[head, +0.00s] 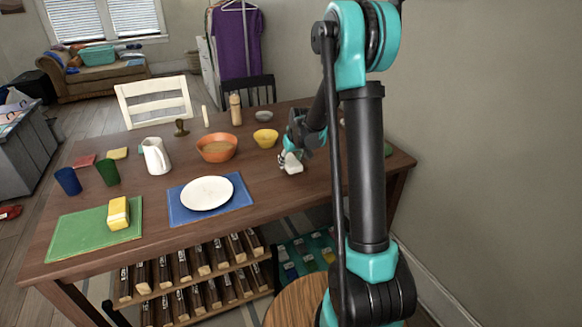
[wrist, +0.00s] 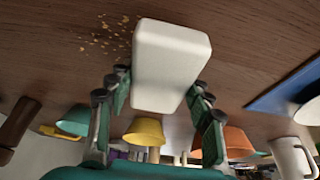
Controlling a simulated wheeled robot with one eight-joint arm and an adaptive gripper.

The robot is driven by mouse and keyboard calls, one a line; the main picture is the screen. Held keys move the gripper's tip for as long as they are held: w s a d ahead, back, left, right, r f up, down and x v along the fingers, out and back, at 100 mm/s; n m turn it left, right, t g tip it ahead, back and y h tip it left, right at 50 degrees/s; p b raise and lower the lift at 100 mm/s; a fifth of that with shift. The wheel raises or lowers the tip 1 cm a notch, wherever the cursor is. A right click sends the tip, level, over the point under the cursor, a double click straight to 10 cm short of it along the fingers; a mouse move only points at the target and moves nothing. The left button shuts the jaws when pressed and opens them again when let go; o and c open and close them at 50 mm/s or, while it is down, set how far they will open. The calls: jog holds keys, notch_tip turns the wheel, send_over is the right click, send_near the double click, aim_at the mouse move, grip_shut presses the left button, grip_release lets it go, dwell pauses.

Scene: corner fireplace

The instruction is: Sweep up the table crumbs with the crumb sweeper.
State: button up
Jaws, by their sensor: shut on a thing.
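My gripper (head: 292,148) is shut on the white, rounded, block-shaped crumb sweeper (head: 291,164) over the right part of the brown wooden table (head: 140,200). In the wrist view the gripper's fingers (wrist: 158,88) clasp the sweeper (wrist: 170,60) from both sides. I cannot tell whether its far end touches the tabletop. A scatter of small yellow-brown crumbs (wrist: 112,36) lies on the table just left of the sweeper's far end in the wrist view. I cannot make out the crumbs in the head view.
A yellow bowl (head: 265,138), an orange bowl (head: 216,148) and a white plate on a blue placemat (head: 240,197) lie left of my gripper. A white pitcher (head: 156,156), cups (head: 107,172) and butter on a green mat (head: 75,232) are farther left. My arm hides part of the table's right end.

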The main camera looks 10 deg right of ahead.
aim_at(289, 158)
jog(key=shift+r, duration=2.6)
